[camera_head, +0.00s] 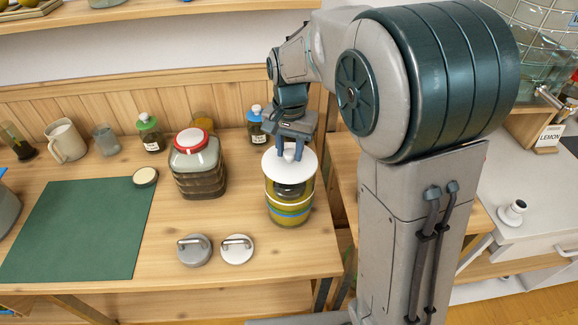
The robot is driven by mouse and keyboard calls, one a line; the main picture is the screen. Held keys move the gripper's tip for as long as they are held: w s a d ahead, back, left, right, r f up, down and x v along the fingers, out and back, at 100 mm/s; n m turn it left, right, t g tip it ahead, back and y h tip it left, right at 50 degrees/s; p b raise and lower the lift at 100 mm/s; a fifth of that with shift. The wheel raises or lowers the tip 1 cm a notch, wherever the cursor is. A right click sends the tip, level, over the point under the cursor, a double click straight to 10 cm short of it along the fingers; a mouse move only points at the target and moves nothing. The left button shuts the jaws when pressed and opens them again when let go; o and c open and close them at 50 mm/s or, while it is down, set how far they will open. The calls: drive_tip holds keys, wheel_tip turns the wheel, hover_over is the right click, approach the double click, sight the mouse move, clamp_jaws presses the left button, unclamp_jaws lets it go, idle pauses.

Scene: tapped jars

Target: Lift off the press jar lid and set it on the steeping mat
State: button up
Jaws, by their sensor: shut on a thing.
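A clear round jar (290,208) with yellow and blue bands stands near the right end of the wooden counter. A flat white lid (285,170) is at its top; I cannot tell whether it rests on the rim or hangs just above it. My gripper (289,155) points down from above and is shut on the lid's grip, which its fingers mostly hide. The green steeping mat (80,230) lies flat at the left, mostly bare. I take the banded jar to be the press jar.
A squarer jar with a red-rimmed lid (197,165) stands between the mat and the banded jar. Two handled discs (195,250) (237,249) lie in front. A small round cap (145,177) sits at the mat's back right corner. Bottles and a mug (66,141) line the back.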

sight(289, 152)
drive_tip(key=shift+r+p, duration=1.6)
drive_tip(key=shift+r, duration=0.65)
